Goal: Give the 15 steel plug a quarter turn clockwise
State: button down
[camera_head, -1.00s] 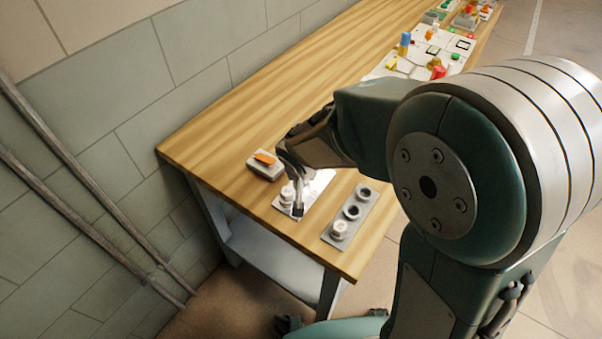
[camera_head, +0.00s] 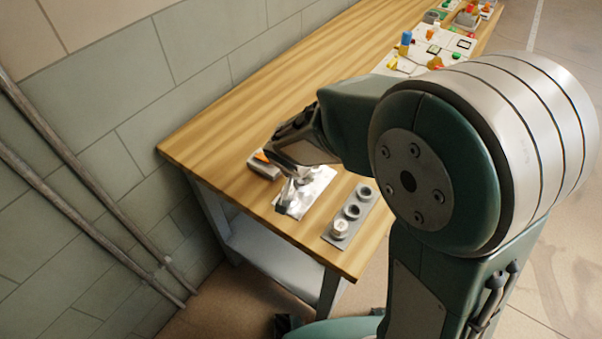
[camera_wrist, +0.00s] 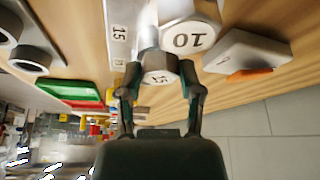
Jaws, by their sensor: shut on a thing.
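The steel plug marked 15 (camera_wrist: 160,76) shows in the wrist view between the two fingers of my gripper (camera_wrist: 160,84). The fingers press on its sides, and its number looks tilted. A shiny steel part (camera_wrist: 148,28) shows just beyond it; I cannot tell how deep the plug sits. A white plate (camera_wrist: 118,38) with a printed 15 lies beside it. A larger round plug marked 10 (camera_wrist: 190,38) stands close by. In the head view my gripper (camera_head: 291,178) is over the pale plate (camera_head: 315,187) and hides much of the plugs.
A grey box with an orange top (camera_head: 262,165) stands just behind my gripper. A grey strip (camera_head: 350,212) with round sockets and a pale plug lies to the right. The bench's front-left corner is clear; coloured items (camera_head: 425,50) stand at the far end.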

dwell(0.5)
jog(key=shift+f+m+g+h, duration=0.1)
jog(key=shift+m+g+h, duration=0.35)
jog(key=shift+m, duration=1.05)
jog(key=shift+s, duration=0.1)
jog(key=m+h, duration=0.1)
jog(key=m, duration=0.2)
jog(key=shift+f+g, duration=0.1)
jog(key=shift+g, duration=0.25)
jog(key=shift+a+m+h, duration=0.1)
jog(key=shift+m+h, duration=0.15)
jog(key=shift+m, duration=0.45)
jog(key=shift+m+g, duration=0.5)
jog(key=shift+m, duration=0.3)
